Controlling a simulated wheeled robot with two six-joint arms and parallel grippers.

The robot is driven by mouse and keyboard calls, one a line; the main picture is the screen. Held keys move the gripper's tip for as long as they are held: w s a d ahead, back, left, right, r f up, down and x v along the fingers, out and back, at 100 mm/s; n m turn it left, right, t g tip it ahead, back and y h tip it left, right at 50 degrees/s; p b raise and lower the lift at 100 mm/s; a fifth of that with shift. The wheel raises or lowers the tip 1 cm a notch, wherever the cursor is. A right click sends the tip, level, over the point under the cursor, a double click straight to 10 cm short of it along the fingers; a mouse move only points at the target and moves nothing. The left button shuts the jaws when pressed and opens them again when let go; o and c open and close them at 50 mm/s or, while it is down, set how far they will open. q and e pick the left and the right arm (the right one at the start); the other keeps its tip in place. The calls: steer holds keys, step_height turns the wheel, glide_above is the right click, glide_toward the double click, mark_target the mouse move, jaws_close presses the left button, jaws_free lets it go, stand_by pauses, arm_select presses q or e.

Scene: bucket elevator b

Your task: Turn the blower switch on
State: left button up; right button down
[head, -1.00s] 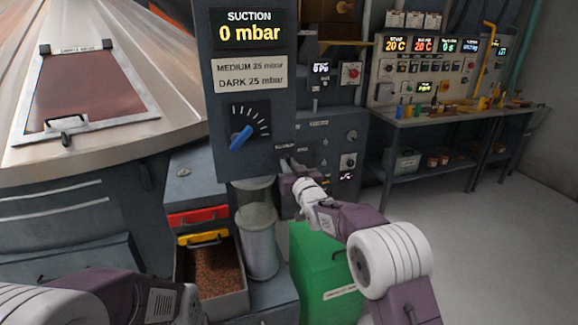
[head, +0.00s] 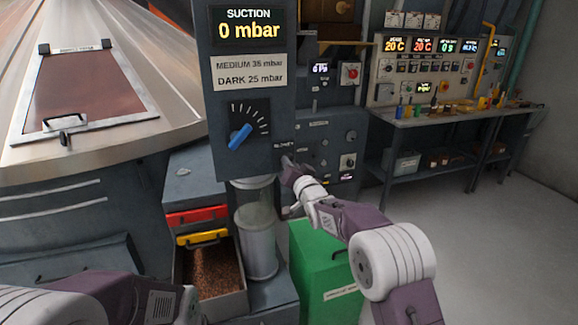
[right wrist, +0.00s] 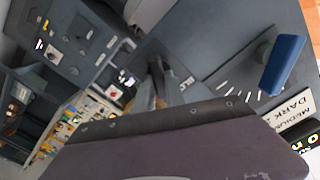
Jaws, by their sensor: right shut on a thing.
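My right gripper (head: 288,164) is just below that label, against the panel, shut on the blower switch. The gripper covers the switch, so its position cannot be read. The right wrist view shows the fingers (right wrist: 158,78) from close up, beside the edge of the suction box. The suction display (head: 250,30) reads 0 mbar. Of my left arm, only a link shows at the bottom left; its gripper is out of view.
The suction box has a blue-handled dial (head: 240,136) left of my gripper. Below are a glass cylinder (head: 257,230), a drawer of brown granules (head: 212,268) and a green bin (head: 325,270). A workbench (head: 450,118) stands at the right, with clear floor before it.

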steer(key=m, duration=1.1)
steer(key=shift+d+f+p, duration=0.15)
steer(key=shift+f+p, duration=0.15)
steer(key=shift+p, duration=0.05)
steer(key=shift+m, duration=0.4)
steer(key=c, duration=1.4)
jaws_free()
steer(key=b+v, duration=0.1)
steer(key=v, duration=0.8)
steer(key=shift+b, duration=0.35)
